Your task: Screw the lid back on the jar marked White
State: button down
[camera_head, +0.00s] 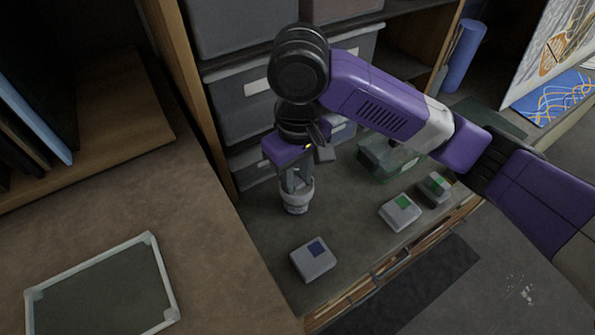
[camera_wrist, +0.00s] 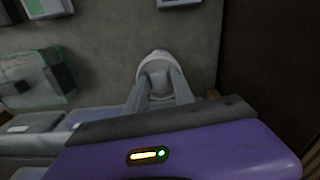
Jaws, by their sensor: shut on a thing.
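A small white jar (camera_head: 296,208) stands upright on the grey worktop beside the shelf bins, with dark marks on its side too small to read. A wider white lid (camera_head: 298,193) is at its top; I cannot tell whether it is fully seated. My gripper (camera_head: 297,187) points down over the jar, its fingers shut on the lid. In the wrist view, my gripper (camera_wrist: 160,92) reaches down to the white lid (camera_wrist: 157,57), and the fingers and palm hide part of it and most of the jar.
Boxes with a blue patch (camera_head: 312,261) and a green patch (camera_head: 400,213) lie to the right, with another green-marked box (camera_head: 435,189) beyond. A clear green-tinted bin (camera_head: 385,160) stands behind. Grey bins (camera_head: 238,105) fill the shelf close behind. A framed tray (camera_head: 160,270) lies at left.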

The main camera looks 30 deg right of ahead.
jog(key=shift+s+f+m, duration=0.2)
jog(key=shift+f+m, duration=0.1)
jog(key=shift+f, duration=0.7)
jog(key=c, duration=1.2)
grip_release()
jog(key=shift+c, duration=0.2)
jog(key=shift+w+r+p, duration=0.2)
jog(key=shift+r+p, duration=1.05)
jog(key=shift+p, duration=0.4)
jog(key=shift+r+p, duration=0.3)
jog(key=shift+r, duration=1.8)
jog(key=shift+a, duration=0.1)
